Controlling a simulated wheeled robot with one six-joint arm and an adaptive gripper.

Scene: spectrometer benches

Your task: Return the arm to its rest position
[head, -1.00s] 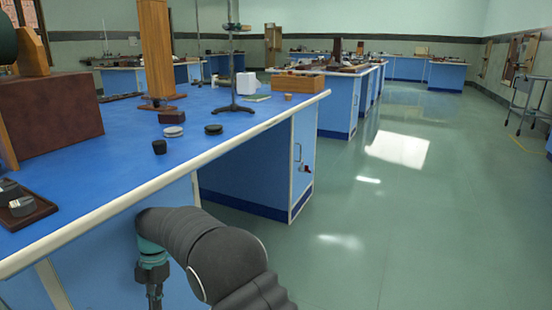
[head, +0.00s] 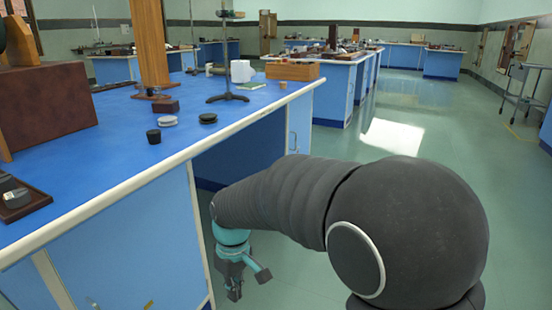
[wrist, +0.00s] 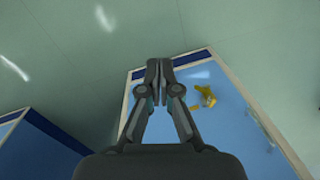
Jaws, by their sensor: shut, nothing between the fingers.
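My arm reaches across the lower part of the head view in its dark sleeve. My gripper (head: 234,290) hangs low at its end, pointing down, in front of the blue bench's side and below the worktop. In the wrist view my gripper (wrist: 160,66) has its two fingers together with nothing between them. The blue bench (head: 120,240) stands to the left of the gripper. A gap between them cannot be judged exactly.
On the bench top are a black stopper (head: 153,136), a white disc (head: 167,121), a dark disc (head: 208,118), a stand (head: 227,97) and a wooden box (head: 292,70). Open green floor (head: 410,135) lies to the right. A cart (head: 520,95) stands by the right wall.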

